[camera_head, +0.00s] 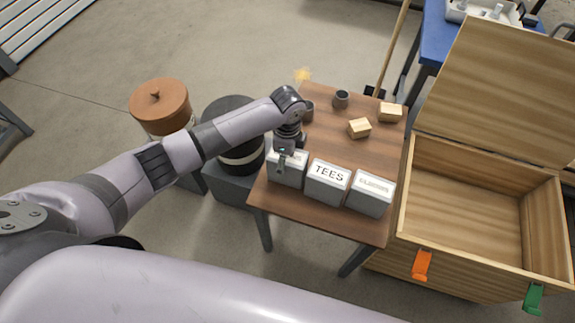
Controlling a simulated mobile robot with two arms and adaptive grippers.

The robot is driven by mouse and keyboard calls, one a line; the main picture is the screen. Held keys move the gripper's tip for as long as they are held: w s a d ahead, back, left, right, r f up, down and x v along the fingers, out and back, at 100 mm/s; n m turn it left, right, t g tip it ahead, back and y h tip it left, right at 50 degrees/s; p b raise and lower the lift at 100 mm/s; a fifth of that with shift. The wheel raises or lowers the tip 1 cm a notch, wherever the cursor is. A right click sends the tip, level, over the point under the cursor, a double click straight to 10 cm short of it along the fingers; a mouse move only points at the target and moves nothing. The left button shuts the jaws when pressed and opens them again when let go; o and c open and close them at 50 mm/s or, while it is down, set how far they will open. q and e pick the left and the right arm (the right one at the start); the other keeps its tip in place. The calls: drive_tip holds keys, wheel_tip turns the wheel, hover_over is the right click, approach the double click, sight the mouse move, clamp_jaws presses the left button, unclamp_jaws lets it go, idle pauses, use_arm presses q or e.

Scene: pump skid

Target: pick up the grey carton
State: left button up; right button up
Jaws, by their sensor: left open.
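Three grey cartons with white label faces stand in a row along the near edge of the small wooden table. The left grey carton (291,173) is partly covered by my left gripper, and its label is hidden. The middle grey carton (327,184) reads "TEES". The right grey carton (369,194) has a label too small to read. My left gripper (284,164) is open and points down at the left carton, over its top left part. I cannot tell whether it touches the carton. My right gripper is not in view.
The wooden table (335,145) also bears two small wooden blocks (359,128) (390,112) and a dark cup (341,98). An open wooden chest (470,240) stands close on the right. A terracotta lidded pot (160,105) and a dark drum (241,157) stand left.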

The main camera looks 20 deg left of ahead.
use_arm(q)
drive_tip(key=shift+f, duration=1.25)
drive_tip(key=shift+c, duration=0.6)
drive_tip(key=c, duration=1.5)
